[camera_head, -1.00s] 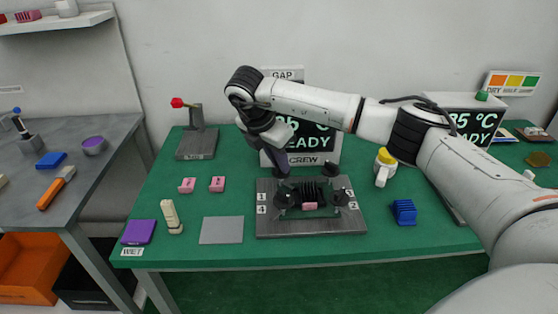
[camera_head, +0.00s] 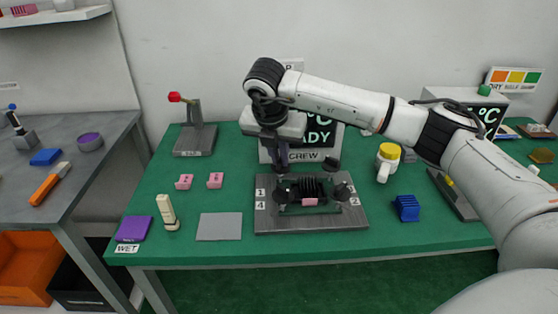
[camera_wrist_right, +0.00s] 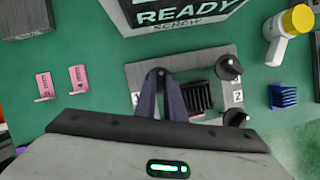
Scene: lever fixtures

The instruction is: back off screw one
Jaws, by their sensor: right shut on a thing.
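The grey fixture plate (camera_head: 262,224) stands on the green table with black knob screws at its corners, around a ribbed black block (camera_head: 311,188) with a pink piece in front. Screw one (camera_wrist_right: 158,73) is the far left knob, by label 1. My right gripper (camera_wrist_right: 160,77) points down at it with its fingers around it; in the head view those fingers mostly hide it. The far right knob (camera_head: 333,163) and the two near knobs (camera_head: 282,192) (camera_head: 341,192) stand free. My left gripper is not in view.
A display box (camera_head: 323,145) stands right behind the fixture. Pink pieces (camera_head: 184,182), a grey pad (camera_head: 219,227) and a cream upright piece (camera_head: 167,211) lie to the left.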

